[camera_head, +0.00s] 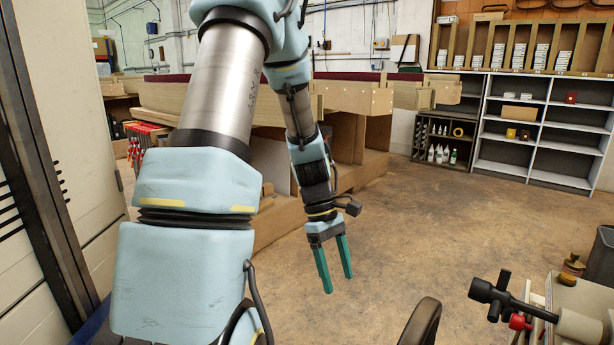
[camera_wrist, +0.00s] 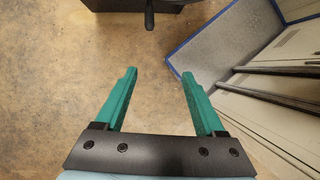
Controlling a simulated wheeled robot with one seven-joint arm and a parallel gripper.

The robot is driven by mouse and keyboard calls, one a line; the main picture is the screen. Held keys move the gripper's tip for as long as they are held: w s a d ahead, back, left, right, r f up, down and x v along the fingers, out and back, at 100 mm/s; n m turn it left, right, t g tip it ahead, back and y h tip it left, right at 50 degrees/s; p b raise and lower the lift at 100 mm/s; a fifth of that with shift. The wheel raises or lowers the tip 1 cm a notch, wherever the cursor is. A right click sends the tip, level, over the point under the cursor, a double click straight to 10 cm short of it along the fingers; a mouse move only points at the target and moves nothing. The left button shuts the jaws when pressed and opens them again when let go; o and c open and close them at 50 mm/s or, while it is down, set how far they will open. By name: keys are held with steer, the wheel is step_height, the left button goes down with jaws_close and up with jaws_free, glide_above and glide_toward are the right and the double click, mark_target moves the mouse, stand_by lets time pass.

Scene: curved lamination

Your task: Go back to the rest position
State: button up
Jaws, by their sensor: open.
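My gripper (camera_head: 335,268) hangs at the end of my arm over the open floor, its two green fingers pointing down. It also shows in the wrist view (camera_wrist: 159,82), with the fingers spread apart. Nothing is between them, only bare brown floor (camera_wrist: 100,70) below. My arm is bent, with the large light blue links close to the head camera and the forearm reaching down in the middle of the picture.
A wooden workbench (camera_head: 352,101) stands behind my arm. Shelves (camera_head: 545,120) line the back right wall. A machine with a black handle (camera_head: 497,297) is at lower right. A tall pale cabinet (camera_head: 35,200) is at left. The floor (camera_head: 430,220) centre right is clear.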

steer(key=s+a+r+m+t+y, duration=0.3)
steer(key=a+r+m+t, duration=0.3)
steer(key=a+m, duration=0.5)
step_height(320, 180, up, 14)
steer(key=a+p, duration=0.2)
steer(key=p, duration=1.1)
steer(key=shift+r+n+g, duration=0.2)
steer(key=shift+n+g, duration=0.1)
